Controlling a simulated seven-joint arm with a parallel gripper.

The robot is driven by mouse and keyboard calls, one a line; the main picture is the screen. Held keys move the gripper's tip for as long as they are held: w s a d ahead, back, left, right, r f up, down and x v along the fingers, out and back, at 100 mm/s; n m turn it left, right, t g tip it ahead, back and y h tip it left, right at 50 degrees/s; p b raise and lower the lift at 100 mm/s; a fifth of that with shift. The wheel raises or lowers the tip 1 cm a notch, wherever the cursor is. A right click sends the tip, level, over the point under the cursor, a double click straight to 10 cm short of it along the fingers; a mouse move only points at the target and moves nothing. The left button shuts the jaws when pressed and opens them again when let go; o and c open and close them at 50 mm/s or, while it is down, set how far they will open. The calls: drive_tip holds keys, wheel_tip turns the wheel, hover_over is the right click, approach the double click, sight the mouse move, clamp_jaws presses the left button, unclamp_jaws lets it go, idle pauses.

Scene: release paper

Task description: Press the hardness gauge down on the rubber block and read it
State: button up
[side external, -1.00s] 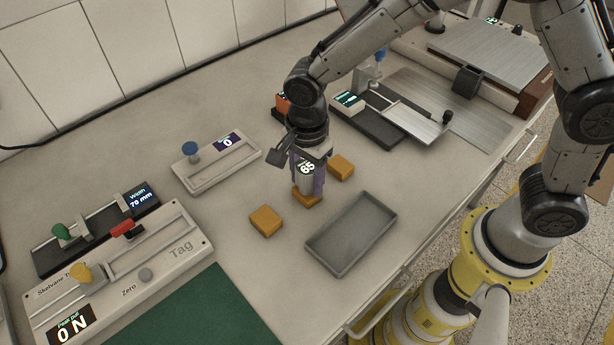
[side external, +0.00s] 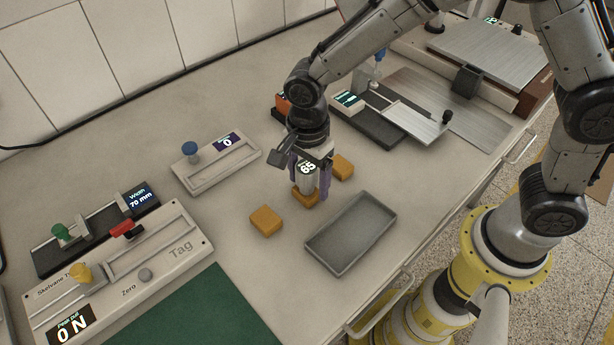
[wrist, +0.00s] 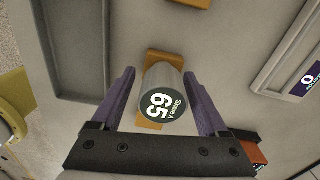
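The hardness gauge (side external: 307,178) is a grey cylinder with a round dark display reading 65. Its face shows "Shore A 65" in the wrist view (wrist: 161,106). It stands upright on an orange-brown rubber block (side external: 305,197). My gripper (side external: 311,182) is around the gauge, with its purple fingers low on either side. In the wrist view, my gripper (wrist: 161,85) is open, with a gap between each finger and the gauge. Contact under the gauge is too small to judge.
Similar blocks lie at the left (side external: 266,221) and behind right (side external: 342,168). An empty grey tray (side external: 312,247) is close on the right.

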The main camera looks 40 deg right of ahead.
drive_tip(key=shift+o, duration=0.5)
drive_tip(key=shift+w+r, duration=0.1)
